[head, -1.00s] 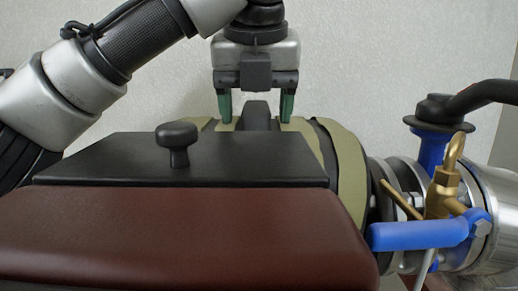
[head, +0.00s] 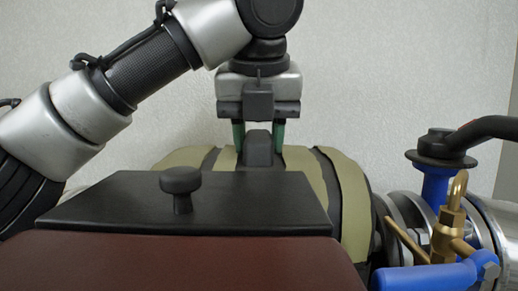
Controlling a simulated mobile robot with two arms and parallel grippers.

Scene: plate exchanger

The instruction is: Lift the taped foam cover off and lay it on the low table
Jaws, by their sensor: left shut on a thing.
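The lower front of the cover is hidden by the black lid. My right gripper is not in view, and I see no low table.
A black lid (head: 110,205) with a round knob (head: 181,185) and a dark red panel (head: 180,262) are in front. At right are a blue valve handle (head: 425,277), brass fittings (head: 450,225), a black-capped blue valve (head: 437,160) and metal pipework. A pale wall is behind.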

